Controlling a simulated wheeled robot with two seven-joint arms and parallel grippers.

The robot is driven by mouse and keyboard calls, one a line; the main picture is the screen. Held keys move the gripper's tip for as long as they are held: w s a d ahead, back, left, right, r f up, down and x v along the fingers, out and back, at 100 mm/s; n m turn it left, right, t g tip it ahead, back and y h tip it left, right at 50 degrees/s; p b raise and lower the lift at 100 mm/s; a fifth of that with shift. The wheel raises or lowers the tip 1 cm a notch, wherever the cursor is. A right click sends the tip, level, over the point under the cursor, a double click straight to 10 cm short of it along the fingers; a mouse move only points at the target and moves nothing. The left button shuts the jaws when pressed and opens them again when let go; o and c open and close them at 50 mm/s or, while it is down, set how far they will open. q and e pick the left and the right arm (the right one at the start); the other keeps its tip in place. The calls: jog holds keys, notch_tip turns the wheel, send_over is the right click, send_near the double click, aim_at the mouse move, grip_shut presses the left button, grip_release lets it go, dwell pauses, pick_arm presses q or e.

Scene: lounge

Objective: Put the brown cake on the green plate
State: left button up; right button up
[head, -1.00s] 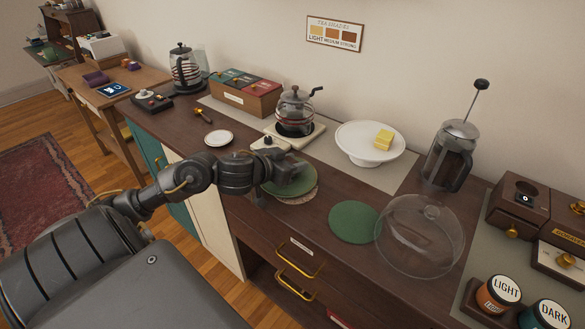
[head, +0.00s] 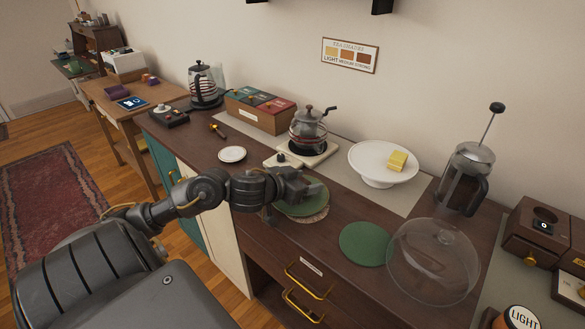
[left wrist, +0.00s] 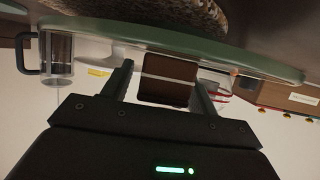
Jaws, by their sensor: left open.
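The green plate (head: 314,207) lies on a round woven mat on the dark counter, partly hidden under my left gripper (head: 304,187). In the left wrist view, which is upside down, the plate (left wrist: 130,33) spans the top. There the brown cake (left wrist: 168,82), with a pale layer line, sits between the two fingers of my left gripper (left wrist: 160,88). The cake's edge meets the plate's rim in the picture. The fingers are spread, with a gap showing on each side of the cake. In the head view the gripper hides the cake. My right gripper is not in view.
A yellow cake (head: 397,161) sits on a white cake stand (head: 368,167) behind. A flat green disc (head: 365,244) and a clear dome (head: 433,262) lie to the right. A glass kettle (head: 308,130), a French press (head: 465,180) and a small white saucer (head: 232,154) stand around.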

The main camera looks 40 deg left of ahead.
pick_arm(q)
jog(key=p+v, duration=0.1)
jog(key=v, duration=0.6)
jog(key=shift+s, duration=0.1)
jog(key=s+r+p, duration=0.1)
jog(key=p, duration=0.1)
jog(key=shift+d+r+p, duration=0.1)
jog(key=shift+p, duration=0.2)
jog(key=p+v, duration=0.2)
jog(key=p, duration=0.1)
jog(key=shift+s, duration=0.25)
jog(key=shift+s+p, duration=0.25)
jog(key=shift+p, duration=0.05)
jog(key=shift+s, duration=0.25)
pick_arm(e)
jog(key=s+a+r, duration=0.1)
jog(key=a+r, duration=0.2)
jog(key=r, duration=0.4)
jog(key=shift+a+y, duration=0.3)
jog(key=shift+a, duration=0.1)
